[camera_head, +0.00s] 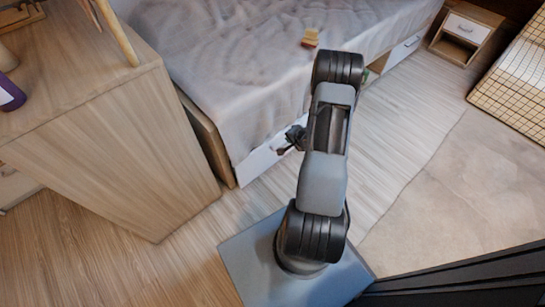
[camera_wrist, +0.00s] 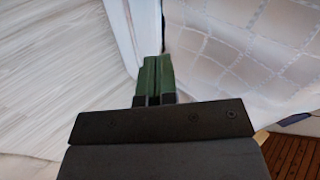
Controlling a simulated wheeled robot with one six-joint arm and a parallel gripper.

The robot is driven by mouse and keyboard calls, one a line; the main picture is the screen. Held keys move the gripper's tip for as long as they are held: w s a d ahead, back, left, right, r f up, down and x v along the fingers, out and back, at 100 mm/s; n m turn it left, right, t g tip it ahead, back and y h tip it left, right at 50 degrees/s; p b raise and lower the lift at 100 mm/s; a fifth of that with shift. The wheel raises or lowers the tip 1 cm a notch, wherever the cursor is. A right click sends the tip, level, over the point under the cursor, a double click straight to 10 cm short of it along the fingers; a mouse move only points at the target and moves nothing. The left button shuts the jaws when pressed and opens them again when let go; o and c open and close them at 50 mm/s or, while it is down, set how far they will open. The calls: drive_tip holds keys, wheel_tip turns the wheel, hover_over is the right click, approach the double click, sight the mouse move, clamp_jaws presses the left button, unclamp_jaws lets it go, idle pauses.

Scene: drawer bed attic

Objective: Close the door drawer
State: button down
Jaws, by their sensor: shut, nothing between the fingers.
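The bed (camera_head: 225,60) has white drawer fronts under its mattress. The near white drawer front (camera_head: 262,160) is partly hidden behind my arm. A second white drawer front (camera_head: 405,48) shows farther right along the bed. How far either stands out from the bed is hard to tell. My gripper (camera_head: 293,140) is beside the near drawer front, partly hidden by my arm. In the wrist view its green fingers (camera_wrist: 153,78) are together with nothing between them. They point at a white upright panel (camera_wrist: 146,30); contact cannot be told.
A wooden desk (camera_head: 110,140) stands at the left, close to the bed's end. A small nightstand (camera_head: 467,32) is at the back right, near a gridded panel (camera_head: 518,80). A small yellow and red object (camera_head: 310,38) lies on the bed. The floor (camera_head: 430,180) at right is clear.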

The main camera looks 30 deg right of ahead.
wheel_tip(320, 180, down, 8)
drive_tip(key=s+a+m+y+b, duration=0.1)
drive_tip(key=m+b, duration=0.1)
drive_tip(key=b, duration=0.7)
approach(269, 145)
drive_tip(key=x, duration=0.4)
drive_tip(key=s+f+x, duration=0.1)
drive_tip(key=x, duration=0.1)
drive_tip(key=shift+d+r, duration=0.1)
drive_tip(key=shift+d, duration=0.1)
drive_tip(key=shift+w+a+r, duration=0.1)
drive_tip(key=shift+w, duration=0.6)
